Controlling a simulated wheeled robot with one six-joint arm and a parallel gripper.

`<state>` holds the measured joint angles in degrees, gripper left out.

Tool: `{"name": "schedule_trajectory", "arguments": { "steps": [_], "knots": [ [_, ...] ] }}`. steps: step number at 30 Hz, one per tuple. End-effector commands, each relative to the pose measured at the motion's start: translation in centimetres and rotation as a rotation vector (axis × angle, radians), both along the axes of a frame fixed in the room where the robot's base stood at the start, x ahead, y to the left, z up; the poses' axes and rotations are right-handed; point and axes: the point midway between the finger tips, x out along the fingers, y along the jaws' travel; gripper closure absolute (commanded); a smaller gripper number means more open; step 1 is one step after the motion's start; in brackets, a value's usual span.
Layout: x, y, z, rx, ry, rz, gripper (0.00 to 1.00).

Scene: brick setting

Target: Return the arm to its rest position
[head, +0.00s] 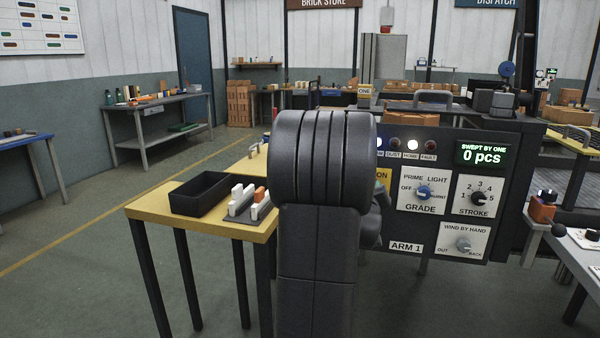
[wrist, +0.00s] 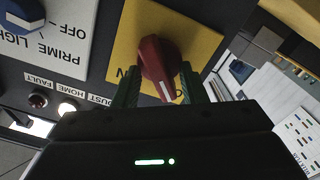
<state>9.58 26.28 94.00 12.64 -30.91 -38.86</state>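My arm (head: 322,200) stands upright in the middle of the head view and hides my gripper there. In the wrist view my gripper (wrist: 161,88) has its two dark green fingers apart, one on each side of a red knob (wrist: 158,58). The knob has a white mark and sits on a yellow plate (wrist: 196,32). I cannot tell whether a finger touches the knob. In the head view, the yellow plate (head: 383,178) shows only its right edge beside my arm.
The dark control panel (head: 440,150) with dials and lamps stands close on the right. A yellow table (head: 190,222) on the left carries a black tray (head: 198,200) and a grey rack (head: 240,216) with white and orange pieces. Open floor lies further left.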

Motion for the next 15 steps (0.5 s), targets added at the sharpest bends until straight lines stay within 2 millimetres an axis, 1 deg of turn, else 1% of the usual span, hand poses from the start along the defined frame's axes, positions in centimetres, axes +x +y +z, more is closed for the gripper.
{"name": "schedule_trajectory", "arguments": {
  "steps": [9, 15],
  "knots": [
    [-0.05, -0.12, 0.08, 0.236, -0.067, 0.0, 0.62],
    [-0.08, -0.17, 0.05, 0.332, -0.094, 0.0, 0.62]
  ]
}}
